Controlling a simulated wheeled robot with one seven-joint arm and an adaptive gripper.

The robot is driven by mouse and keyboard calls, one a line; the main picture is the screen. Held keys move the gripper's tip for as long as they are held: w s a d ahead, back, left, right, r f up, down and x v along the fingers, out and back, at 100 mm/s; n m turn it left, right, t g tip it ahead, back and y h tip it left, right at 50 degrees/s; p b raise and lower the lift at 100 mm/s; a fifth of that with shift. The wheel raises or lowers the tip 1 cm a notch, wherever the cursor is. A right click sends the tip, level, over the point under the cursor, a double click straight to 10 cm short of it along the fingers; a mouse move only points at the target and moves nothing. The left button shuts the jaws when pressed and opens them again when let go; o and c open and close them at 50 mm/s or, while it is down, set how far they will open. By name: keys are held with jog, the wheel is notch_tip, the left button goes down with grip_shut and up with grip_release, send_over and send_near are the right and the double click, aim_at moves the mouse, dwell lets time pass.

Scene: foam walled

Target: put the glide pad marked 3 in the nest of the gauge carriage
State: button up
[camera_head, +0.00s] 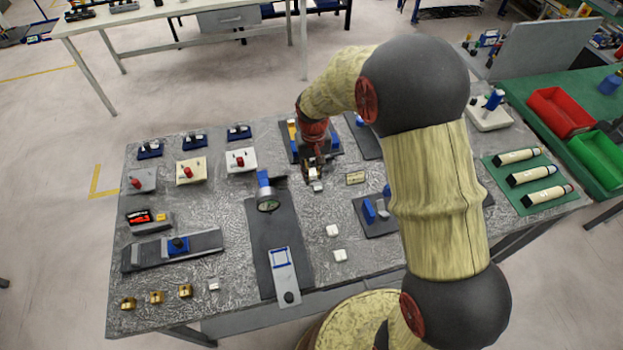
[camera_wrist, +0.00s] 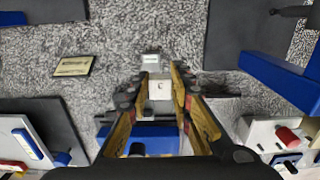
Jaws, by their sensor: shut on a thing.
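My gripper (camera_head: 313,176) is low over the table's middle, its fingers shut on a small white pad (camera_wrist: 160,89). The pad has a small dark mark that I cannot read. A pale block (camera_wrist: 152,62) with a label lies just beyond the fingertips; in the head view it is near the fingers (camera_head: 317,187). Two more white pads, one (camera_head: 332,230) above the other (camera_head: 340,255), lie loose on the table. Left of them is a dark rail (camera_head: 265,235) with a dial gauge (camera_head: 268,204) and a blue-framed white piece (camera_head: 281,258), which appears to be the carriage with its nest.
A small label plate (camera_head: 355,178) lies right of my gripper. A blue-sided fixture (camera_head: 334,141) stands just behind it. Blue parts on a dark plate (camera_head: 370,211) are to the right. Bare table lies between the rail and the loose pads.

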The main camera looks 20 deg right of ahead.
aim_at(311, 170)
jog(key=shift+w+f, duration=1.05)
jog(key=shift+f, duration=0.15)
jog(key=shift+w+f+b, duration=0.1)
jog(key=shift+f+b, duration=0.35)
jog(key=shift+f, duration=1.1)
jog(key=shift+f, duration=0.1)
jog(key=o, duration=0.9)
